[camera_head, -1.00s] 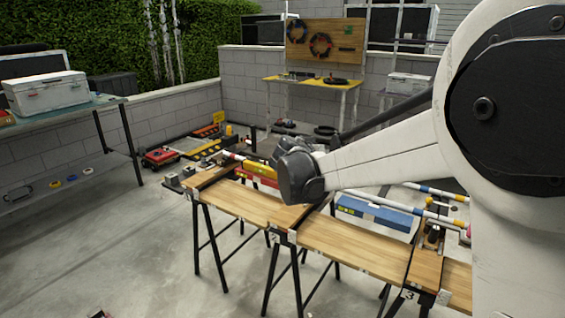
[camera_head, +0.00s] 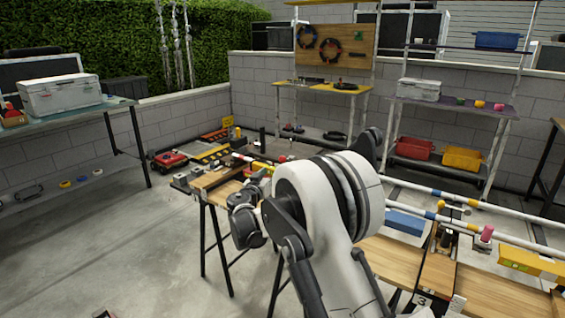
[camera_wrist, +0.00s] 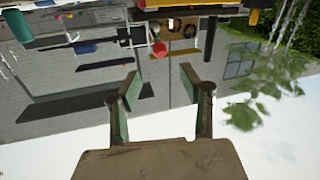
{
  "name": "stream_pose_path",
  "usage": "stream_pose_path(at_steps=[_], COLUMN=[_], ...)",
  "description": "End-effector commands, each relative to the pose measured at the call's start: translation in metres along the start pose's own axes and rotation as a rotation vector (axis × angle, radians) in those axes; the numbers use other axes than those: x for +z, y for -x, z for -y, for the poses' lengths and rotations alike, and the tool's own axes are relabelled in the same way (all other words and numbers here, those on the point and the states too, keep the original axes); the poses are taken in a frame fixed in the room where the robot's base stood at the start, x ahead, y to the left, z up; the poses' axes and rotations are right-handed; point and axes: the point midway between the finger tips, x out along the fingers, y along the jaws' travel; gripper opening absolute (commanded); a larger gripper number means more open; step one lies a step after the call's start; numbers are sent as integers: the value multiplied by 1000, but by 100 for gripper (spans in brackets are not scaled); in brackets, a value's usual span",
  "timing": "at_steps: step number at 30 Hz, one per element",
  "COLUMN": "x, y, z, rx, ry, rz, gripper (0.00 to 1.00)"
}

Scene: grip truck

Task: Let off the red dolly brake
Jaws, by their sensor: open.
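A low red thing (camera_head: 168,160), perhaps the red dolly, sits on the floor at the back left in the head view, by the grey wall. No brake on it can be made out. A small red-pink piece (camera_head: 486,234) sits on the rail at the right; I cannot tell what it is. In the wrist view my gripper (camera_wrist: 158,80) is open with nothing between its fingers. That view is upside down, and a round red thing (camera_wrist: 159,48) shows beyond the fingers. In the head view my arm hides the gripper's fingers.
A wooden-topped workbench (camera_head: 390,258) on trestles lies under and around my arm. White striped rails (camera_head: 470,200) run across at the right. A shelf (camera_head: 455,105) holds red and yellow bins. A table (camera_head: 110,108) with a white case stands left.

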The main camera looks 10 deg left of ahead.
Motion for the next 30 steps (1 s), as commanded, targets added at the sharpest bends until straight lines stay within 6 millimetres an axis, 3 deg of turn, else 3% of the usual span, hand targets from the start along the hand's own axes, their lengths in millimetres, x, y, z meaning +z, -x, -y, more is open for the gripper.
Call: stream_pose_path(at_steps=[12,18,24,30], x=[2,2,1,0], y=[-77,-106,-121,-123], z=[-1,-1,-1,-1], rx=[2,2,1,1], ry=[0,0,0,0], rz=[1,2,1,2], gripper=[40,40,40,40])
